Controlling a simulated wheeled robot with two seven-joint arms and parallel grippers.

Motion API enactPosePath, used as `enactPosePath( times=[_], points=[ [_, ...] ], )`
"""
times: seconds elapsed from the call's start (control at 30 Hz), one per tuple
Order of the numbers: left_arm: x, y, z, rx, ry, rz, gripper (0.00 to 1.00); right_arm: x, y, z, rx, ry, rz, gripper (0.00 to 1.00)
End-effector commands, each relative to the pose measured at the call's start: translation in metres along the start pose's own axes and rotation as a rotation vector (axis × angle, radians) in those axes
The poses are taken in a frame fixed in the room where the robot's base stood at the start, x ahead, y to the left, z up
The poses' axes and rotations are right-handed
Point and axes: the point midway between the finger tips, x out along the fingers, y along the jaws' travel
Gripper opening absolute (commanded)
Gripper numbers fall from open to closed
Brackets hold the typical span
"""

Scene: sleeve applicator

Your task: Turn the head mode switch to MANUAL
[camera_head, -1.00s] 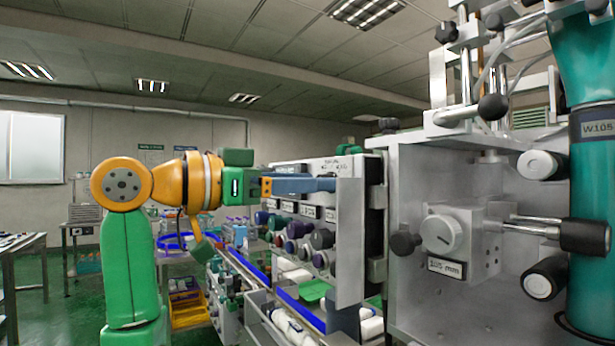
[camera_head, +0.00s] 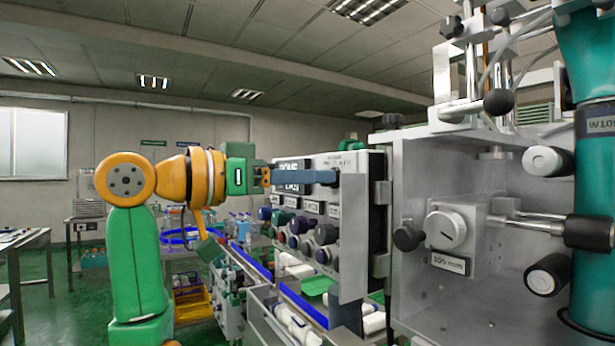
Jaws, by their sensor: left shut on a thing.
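My left gripper (camera_head: 264,178) is at the panel's upper left edge, in front of my green and orange arm. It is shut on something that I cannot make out. A blue-grey bar (camera_head: 318,177) runs from beside its fingers across the panel's upper part. I cannot tell what the bar belongs to. My right gripper is not in view.
A teal cylinder (camera_head: 597,220) is at the far right. Trays with bottles and a green tray (camera_head: 318,285) lie below the panel. Open floor shows at left.

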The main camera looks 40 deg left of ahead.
Motion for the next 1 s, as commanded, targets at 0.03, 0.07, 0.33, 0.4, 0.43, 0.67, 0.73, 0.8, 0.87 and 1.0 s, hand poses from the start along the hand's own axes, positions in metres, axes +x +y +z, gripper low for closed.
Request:
enactPosePath(
  times=[0.03,0.07,0.33,0.4,0.43,0.67,0.73,0.8,0.87,1.0],
  points=[
    [0.0002,0.0,-0.0003,-0.036,0.0,0.0,0.0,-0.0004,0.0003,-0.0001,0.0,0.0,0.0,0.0],
    [0.0002,-0.0001,-0.0004,-0.061,0.001,0.0,0.0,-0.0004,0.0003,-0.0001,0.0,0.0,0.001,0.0],
    [0.0001,-0.0003,-0.0003,-0.291,0.001,0.0,0.0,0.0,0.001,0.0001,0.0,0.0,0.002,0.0],
    [0.0,-0.0006,-0.0003,-0.347,0.002,0.0,0.0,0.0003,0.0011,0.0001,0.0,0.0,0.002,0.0],
    [0.0,-0.0007,-0.0003,-0.368,0.002,0.0,0.0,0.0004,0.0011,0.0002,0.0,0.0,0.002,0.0],
    [0.0,-0.0007,-0.0003,-0.509,0.002,0.0,0.0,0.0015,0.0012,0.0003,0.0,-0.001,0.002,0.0],
    [-0.0001,-0.0008,-0.0004,-0.541,0.003,0.0,0.0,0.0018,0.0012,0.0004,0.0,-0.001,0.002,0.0],
    [-0.0002,-0.0008,-0.0004,-0.566,0.003,0.0,0.0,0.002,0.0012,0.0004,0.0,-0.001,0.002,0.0],
    [-0.0002,-0.0008,-0.0004,-0.584,0.003,0.0,0.0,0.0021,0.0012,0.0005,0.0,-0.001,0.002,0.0],
    [-0.0003,-0.0009,-0.0005,-0.611,0.003,0.0,0.0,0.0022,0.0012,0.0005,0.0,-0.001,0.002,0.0]
  ],
)
